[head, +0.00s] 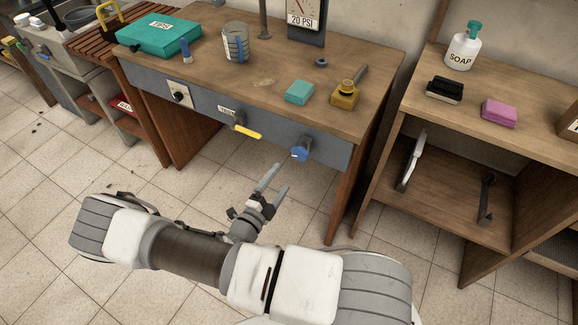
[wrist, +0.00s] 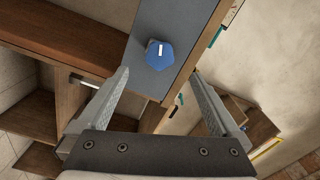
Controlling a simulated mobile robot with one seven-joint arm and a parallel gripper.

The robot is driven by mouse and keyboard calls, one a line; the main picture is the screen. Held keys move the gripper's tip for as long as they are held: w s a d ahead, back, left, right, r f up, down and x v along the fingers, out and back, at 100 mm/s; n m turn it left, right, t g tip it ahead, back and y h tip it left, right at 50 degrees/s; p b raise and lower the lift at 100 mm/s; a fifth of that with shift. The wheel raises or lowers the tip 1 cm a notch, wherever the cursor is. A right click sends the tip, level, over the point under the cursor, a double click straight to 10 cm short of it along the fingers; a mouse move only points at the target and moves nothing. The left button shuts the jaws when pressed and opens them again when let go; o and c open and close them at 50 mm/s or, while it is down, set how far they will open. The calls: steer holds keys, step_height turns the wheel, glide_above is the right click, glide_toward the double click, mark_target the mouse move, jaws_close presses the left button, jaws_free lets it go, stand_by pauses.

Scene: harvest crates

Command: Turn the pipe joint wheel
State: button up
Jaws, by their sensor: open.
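A blue, faceted wheel-like knob (head: 301,153) sits on the right part of the workbench's grey front panel, on a short dark mount. In the wrist view the knob (wrist: 158,55) is seen face-on, with a short white mark near its middle. My gripper (head: 279,178) is below and left of the knob in the head view, with its fingers pointing up toward the bench. In the wrist view my gripper (wrist: 160,76) has its two fingers wide apart with nothing between them. The knob appears beyond the fingertips, not touched.
A yellow-handled lever (head: 246,131) and a switch plate (head: 179,94) are on the same panel, left of the knob. The bench top (head: 270,60) carries a teal toolbox (head: 160,36), a beaker (head: 236,43) and a brass-coloured fitting (head: 345,95). A wooden shelf unit (head: 400,125) stands at right.

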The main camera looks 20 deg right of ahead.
steer(key=v, duration=0.7)
stand_by(0.3)
steer(key=s+r+n+g+y+p, duration=0.1)
steer(key=s+r+n+y, duration=0.3)
steer(key=r+n, duration=0.4)
steer(key=s+r+n+g+y+p, duration=0.2)
steer(key=s+r+n+y, duration=0.3)
steer(key=r, duration=1.5)
steer(key=s+d+r+n+g+y+p, duration=0.1)
steer(key=s+r+n+y, duration=0.3)
steer(key=r+n, duration=0.7)
step_height(320, 180, up, 3)
steer(key=shift+s+f+n+g+y, duration=0.1)
steer(key=shift+s+n+g+y, duration=0.2)
steer(key=shift+g+y, duration=0.35)
